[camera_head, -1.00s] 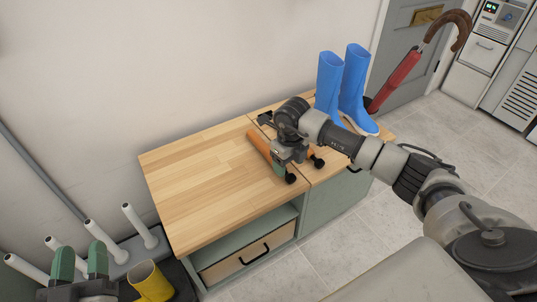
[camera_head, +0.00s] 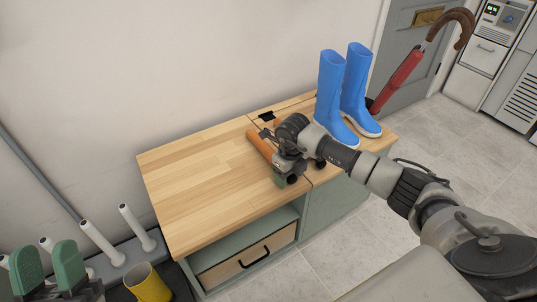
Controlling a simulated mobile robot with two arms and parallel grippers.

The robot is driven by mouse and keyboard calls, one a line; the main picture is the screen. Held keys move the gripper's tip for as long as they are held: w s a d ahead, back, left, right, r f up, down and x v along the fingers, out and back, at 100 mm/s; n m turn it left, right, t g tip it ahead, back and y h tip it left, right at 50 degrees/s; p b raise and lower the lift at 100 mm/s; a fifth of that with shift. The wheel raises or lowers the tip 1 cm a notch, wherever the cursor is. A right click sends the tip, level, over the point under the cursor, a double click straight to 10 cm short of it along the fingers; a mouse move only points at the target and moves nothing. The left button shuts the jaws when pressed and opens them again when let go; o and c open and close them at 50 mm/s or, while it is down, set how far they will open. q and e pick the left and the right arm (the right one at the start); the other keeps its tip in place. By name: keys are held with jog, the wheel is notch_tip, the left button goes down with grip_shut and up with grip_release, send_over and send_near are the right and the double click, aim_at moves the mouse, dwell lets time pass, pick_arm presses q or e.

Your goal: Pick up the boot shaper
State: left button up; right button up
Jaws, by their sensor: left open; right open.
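The boot shaper, apparently the orange rod (camera_head: 260,144), lies on the wooden top of the cabinet (camera_head: 200,180). Its near end and right side are hidden behind my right gripper. My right gripper (camera_head: 283,180) is over the cabinet top, at the near end of the rod. It is open, its fingers point down, and the wrist hides part of them. I cannot tell whether the fingers touch the rod. My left gripper (camera_head: 46,268) is open and empty at the lower left, with green finger pads up, far from the rod.
Blue boots (camera_head: 332,95) stand on the cabinet's right end, close to my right arm. A red umbrella (camera_head: 400,78) stands behind them. White boot pegs (camera_head: 98,238) and a yellow boot (camera_head: 148,283) are at the lower left. The cabinet's left half is clear.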

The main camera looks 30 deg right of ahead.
jog(key=c, duration=1)
jog(key=shift+c, duration=0.2)
jog(key=shift+r, duration=0.2)
